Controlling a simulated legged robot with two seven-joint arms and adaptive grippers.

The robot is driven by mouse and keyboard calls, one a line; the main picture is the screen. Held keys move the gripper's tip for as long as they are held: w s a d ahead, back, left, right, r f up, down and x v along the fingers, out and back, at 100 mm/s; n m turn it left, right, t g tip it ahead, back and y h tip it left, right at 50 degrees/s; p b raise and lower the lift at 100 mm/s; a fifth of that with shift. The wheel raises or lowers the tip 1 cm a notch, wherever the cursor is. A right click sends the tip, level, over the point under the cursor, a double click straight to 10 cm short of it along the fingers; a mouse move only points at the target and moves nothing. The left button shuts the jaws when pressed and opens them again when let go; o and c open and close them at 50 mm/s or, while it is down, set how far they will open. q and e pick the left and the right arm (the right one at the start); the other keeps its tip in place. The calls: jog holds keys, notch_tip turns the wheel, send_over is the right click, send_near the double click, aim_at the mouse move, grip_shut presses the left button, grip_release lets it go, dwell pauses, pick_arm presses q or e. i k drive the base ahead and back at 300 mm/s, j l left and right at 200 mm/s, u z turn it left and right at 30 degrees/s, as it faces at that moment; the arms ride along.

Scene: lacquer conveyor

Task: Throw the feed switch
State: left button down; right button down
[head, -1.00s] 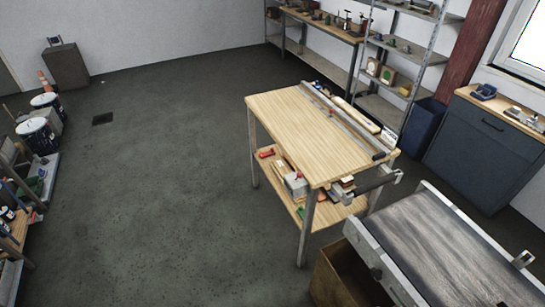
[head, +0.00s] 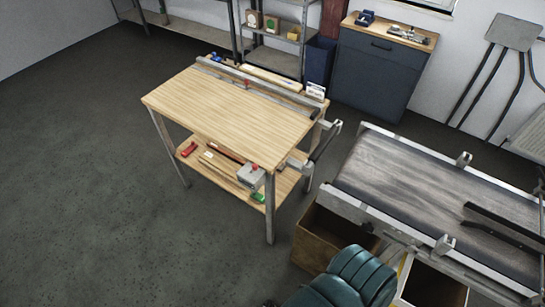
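I cannot pick out a feed switch with certainty. A small grey box (head: 251,176) with a red part on top sits on the lower shelf of the wooden workbench (head: 235,105). I cannot tell whether it is a switch. The conveyor (head: 425,180), with a dark worn belt and pale side rails, stands at the right and is cut off by the picture's edge. Its far end and the near lower part of its frame are partly out of view. Neither of my grippers can be made out.
A brown box (head: 320,240) and a pale-walled bin (head: 432,287) stand below the conveyor's near side. A teal ribbed object (head: 350,277) is cut off at the bottom. Dark bars (head: 500,228) lie over the belt. A blue cabinet (head: 375,75) stands behind. The floor at left is clear.

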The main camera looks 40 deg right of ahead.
aim_at(254, 166)
jog(key=i+j+z, duration=0.15)
jog(key=z, duration=0.3)
jog(key=i+j+z, duration=0.25)
jog(key=z, duration=0.2)
jog(key=i+j+z, duration=0.15)
jog(key=j+z, duration=0.3)
jog(key=i+j+z, duration=0.1)
jog(key=z, duration=0.35)
jog(key=j+z, duration=0.45)
